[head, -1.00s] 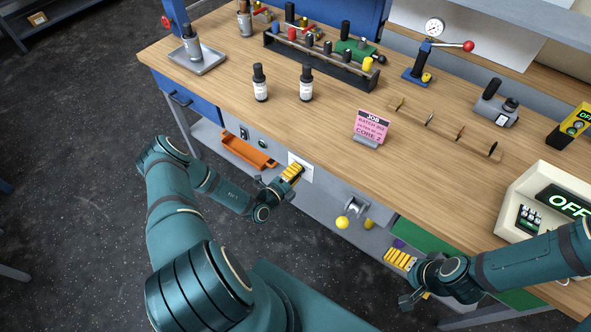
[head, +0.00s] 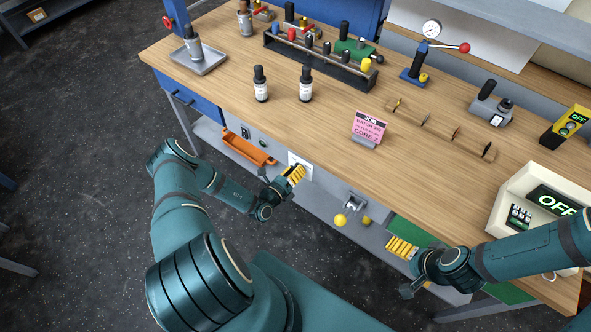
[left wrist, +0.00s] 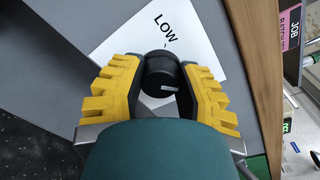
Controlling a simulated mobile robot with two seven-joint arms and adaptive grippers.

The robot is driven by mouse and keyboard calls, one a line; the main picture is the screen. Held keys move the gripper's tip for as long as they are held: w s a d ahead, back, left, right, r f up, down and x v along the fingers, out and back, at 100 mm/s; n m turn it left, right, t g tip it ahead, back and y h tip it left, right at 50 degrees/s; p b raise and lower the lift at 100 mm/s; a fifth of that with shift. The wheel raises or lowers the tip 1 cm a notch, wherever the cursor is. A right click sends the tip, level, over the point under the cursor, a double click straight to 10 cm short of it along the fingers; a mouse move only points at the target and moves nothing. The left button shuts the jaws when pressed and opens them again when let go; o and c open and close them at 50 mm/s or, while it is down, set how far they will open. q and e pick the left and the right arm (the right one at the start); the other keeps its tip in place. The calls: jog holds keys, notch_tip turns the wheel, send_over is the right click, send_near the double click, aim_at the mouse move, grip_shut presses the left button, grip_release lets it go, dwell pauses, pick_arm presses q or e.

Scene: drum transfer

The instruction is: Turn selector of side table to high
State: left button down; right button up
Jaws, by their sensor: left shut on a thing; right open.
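The selector is a round black knob (left wrist: 161,74) with a white mark on its face, on the grey front panel under the tabletop. A white label plate (left wrist: 165,35) behind it reads LOW; the rest of its text is hidden. My left gripper (left wrist: 160,82) is shut on the knob, one yellow-padded finger on each side. In the head view the left gripper (head: 292,176) covers the knob, and part of the label (head: 300,162) shows beside it. My right gripper (head: 400,246) is open and empty at the table's front, beside a green panel (head: 412,230).
An orange tray (head: 248,147) sits left of the left gripper. A yellow ball-ended lever (head: 341,220) sticks out between the grippers. The wooden tabletop (head: 310,128) holds bottles, a pink job card (head: 369,127) and a white OFF box (head: 512,205).

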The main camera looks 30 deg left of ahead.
pick_arm(q)
jog(key=shift+w+a+r, duration=0.1)
jog(key=shift+r, duration=0.05)
dwell(0.3)
jog(key=c, duration=0.6)
grip_release()
jog(key=s, duration=1.2)
jog(key=shift+a+r, duration=0.2)
jog(key=shift+a, duration=0.2)
